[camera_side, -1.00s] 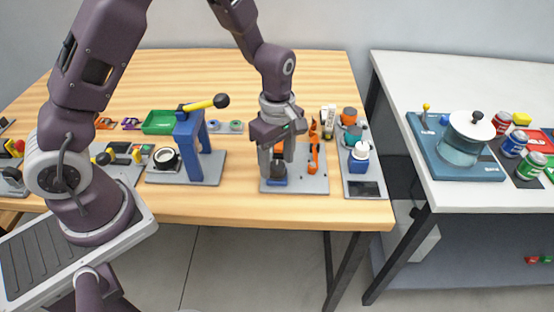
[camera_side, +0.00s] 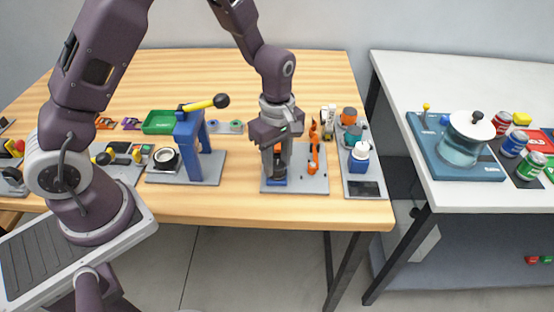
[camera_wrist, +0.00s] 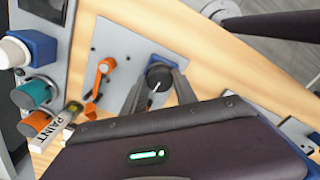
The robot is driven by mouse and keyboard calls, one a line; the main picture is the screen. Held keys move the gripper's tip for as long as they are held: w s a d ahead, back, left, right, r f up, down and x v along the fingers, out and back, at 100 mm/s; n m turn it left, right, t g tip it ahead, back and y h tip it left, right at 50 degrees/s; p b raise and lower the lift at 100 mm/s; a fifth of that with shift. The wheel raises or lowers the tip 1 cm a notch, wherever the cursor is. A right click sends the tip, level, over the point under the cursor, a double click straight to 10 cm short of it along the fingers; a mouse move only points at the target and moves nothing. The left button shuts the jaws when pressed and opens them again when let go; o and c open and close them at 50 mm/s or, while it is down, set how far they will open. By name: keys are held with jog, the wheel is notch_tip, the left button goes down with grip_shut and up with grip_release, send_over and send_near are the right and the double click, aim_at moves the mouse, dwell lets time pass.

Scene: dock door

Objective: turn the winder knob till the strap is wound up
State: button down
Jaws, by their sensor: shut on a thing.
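The winder knob (camera_wrist: 159,77) is round and black with a white pointer line, on a blue base (camera_wrist: 165,61) fixed to a grey plate (camera_wrist: 118,48). In the side view the blue base (camera_side: 275,182) shows below my fingers on the grey plate (camera_side: 308,184). My gripper (camera_wrist: 157,88) points down with its two grey fingers closed on either side of the knob; it also shows in the side view (camera_side: 277,172). The orange strap (camera_wrist: 101,76) runs beside the knob on the same plate, and also shows in the side view (camera_side: 314,155). Its link to the winder is not clear.
A blue press with a yellow lever (camera_side: 192,135) stands left of the plate. A box marked PAINT (camera_wrist: 55,126) is near the strap. The wooden table (camera_side: 240,207) is clear in front.

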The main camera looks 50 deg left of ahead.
aim_at(277, 165)
jog(key=m, duration=1.1)
jog(key=shift+m, duration=0.3)
jog(key=m, duration=1.1)
jog(key=shift+m, duration=0.3)
jog(key=c, duration=1)
grip_release()
jog(key=shift+o, duration=0.2)
jog(key=shift+r, duration=0.1)
notch_tip(277, 165, up, 7)
jog(key=shift+f, duration=0.1)
